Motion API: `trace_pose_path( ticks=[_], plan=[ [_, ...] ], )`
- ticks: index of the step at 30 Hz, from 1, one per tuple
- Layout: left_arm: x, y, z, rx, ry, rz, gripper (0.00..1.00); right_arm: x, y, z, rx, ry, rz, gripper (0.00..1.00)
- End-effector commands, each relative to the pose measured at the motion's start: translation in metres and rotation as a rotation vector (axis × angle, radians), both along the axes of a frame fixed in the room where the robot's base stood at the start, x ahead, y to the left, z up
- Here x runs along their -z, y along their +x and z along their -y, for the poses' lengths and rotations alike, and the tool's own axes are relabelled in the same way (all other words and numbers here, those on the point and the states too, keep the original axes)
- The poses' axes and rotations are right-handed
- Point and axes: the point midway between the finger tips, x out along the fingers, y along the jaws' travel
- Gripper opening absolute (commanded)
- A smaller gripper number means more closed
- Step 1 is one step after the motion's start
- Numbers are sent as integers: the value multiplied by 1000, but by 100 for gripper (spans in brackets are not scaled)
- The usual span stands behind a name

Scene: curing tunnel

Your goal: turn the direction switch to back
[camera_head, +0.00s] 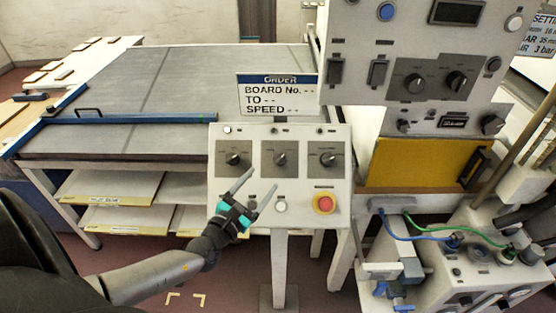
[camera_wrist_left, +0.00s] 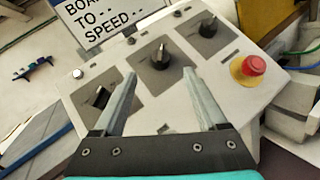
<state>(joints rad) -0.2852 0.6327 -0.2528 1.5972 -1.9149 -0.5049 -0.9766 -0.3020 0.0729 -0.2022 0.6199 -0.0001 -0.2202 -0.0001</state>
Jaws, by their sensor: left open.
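A pale control panel (camera_head: 340,210) carries three black rotary knobs in a row on grey plates: a left knob (camera_head: 234,159), a middle knob (camera_head: 280,159) and a right knob (camera_head: 328,158). Their labels are too small to read, so I cannot tell which is the direction switch. My left gripper (camera_head: 262,179) is open and empty in front of the panel, just below the middle knob. In the left wrist view the middle knob (camera_wrist_left: 160,57) shows between and just beyond the fingertips (camera_wrist_left: 159,73), seemingly untouched. My right gripper is not in view.
A red emergency button (camera_head: 325,204) on a yellow base sits at the panel's lower right, with a white button (camera_head: 281,206) left of it. An order sign (camera_head: 277,95) stands above the panel. A taller switch cabinet (camera_head: 400,115) is behind right.

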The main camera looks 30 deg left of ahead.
Motion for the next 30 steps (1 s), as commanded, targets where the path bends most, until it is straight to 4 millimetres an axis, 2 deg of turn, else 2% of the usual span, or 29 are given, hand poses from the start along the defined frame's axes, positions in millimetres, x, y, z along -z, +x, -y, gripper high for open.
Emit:
trace_pose_path(
  ticks=[9, 18, 24, 30],
  plan=[
    [-1, 47, -3, -1, -3, 1, 75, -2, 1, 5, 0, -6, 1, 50],
    [0, 83, -6, -1, -2, 0, 75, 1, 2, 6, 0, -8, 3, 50],
    [1, 93, -6, 0, -2, -2, 75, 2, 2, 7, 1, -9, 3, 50],
    [1, 94, -6, 0, -3, -2, 75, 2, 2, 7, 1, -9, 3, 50]
  ],
)
